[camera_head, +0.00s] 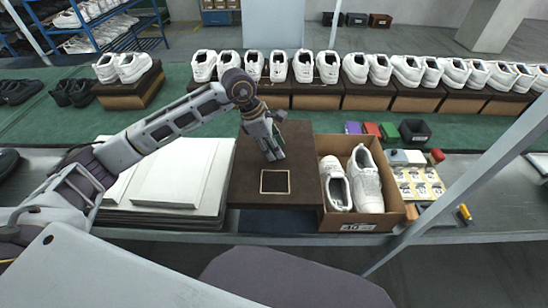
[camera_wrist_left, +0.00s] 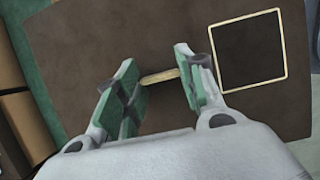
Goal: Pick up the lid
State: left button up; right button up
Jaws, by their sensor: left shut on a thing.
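The lid (camera_head: 247,178) is a flat dark brown panel with a pale square outline, beside the shoe box. It also fills much of the left wrist view (camera_wrist_left: 110,35). My left gripper (camera_head: 275,156) points down onto the lid, above the square outline. In the left wrist view, its two green-padded fingers (camera_wrist_left: 160,88) stand on either side of a narrow tan strip on the lid, and they are shut on it. I cannot tell whether the lid is lifted. My right gripper is not in view.
An open cardboard box (camera_head: 397,207) with white shoes stands right of the lid. White panels (camera_head: 170,180) are stacked to the left. Small coloured boxes (camera_head: 372,129) and a black bin (camera_head: 415,131) lie behind. White shoes on brown boxes (camera_head: 365,98) line the back. A metal post (camera_head: 470,172) crosses the right.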

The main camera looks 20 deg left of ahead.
pick_arm(q)
jog(key=shift+r, duration=0.9)
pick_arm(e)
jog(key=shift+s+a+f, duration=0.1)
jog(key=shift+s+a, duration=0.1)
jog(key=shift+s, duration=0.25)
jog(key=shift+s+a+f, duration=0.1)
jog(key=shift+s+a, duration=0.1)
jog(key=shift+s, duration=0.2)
pick_arm(q)
jog(key=o, duration=0.5)
jog(key=c, duration=0.4)
jog(key=shift+s, duration=0.15)
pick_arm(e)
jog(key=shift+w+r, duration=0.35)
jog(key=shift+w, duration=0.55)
